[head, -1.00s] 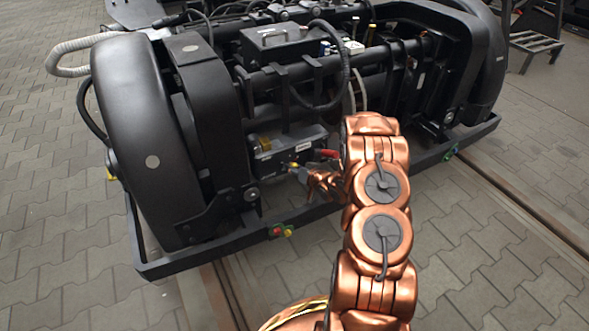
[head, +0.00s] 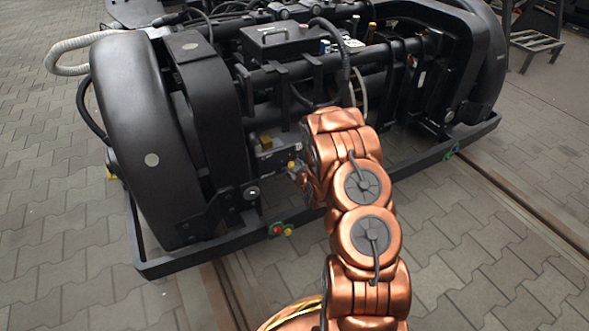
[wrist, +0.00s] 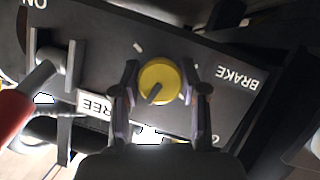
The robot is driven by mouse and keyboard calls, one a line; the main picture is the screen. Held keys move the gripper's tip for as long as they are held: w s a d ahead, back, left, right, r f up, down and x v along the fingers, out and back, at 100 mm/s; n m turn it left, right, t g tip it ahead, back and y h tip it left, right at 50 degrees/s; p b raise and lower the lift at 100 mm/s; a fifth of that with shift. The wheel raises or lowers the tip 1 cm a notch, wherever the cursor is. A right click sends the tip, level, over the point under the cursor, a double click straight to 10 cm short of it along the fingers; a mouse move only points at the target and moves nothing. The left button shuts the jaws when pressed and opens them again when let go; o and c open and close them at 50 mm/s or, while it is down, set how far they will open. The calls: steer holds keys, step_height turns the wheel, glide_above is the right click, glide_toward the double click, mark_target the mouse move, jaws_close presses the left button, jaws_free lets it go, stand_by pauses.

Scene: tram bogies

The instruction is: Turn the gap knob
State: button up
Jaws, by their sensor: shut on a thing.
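The yellow round knob (wrist: 159,82) with a dark pointer mark sits on a dark panel (wrist: 200,55) in the wrist view. My gripper (wrist: 160,88) has one finger on each side of it and is shut on it. The pointer slants to the lower left in that picture. The panel bears the words BRAKE and FREE, and a word starting with G that is mostly hidden by a finger. In the head view the yellow knob (head: 291,165) shows at the left of my gripper (head: 298,172), on the front of the control box (head: 268,160); my wrist hides the box's right part.
A red-ended lever (wrist: 14,112) in a bracket stands left of the knob in the wrist view. Black bogie tubes and a hanging cable (head: 345,65) are close above my arm. Paving in front is clear.

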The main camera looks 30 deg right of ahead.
steer(key=shift+n+h+b, duration=0.3)
steer(key=shift+n+h, duration=0.2)
steer(key=shift+n, duration=0.3)
steer(key=o, duration=1.1)
steer(key=shift+o, duration=0.2)
steer(key=shift+s, duration=0.15)
steer(key=v, duration=0.7)
steer(key=shift+s+a, duration=0.1)
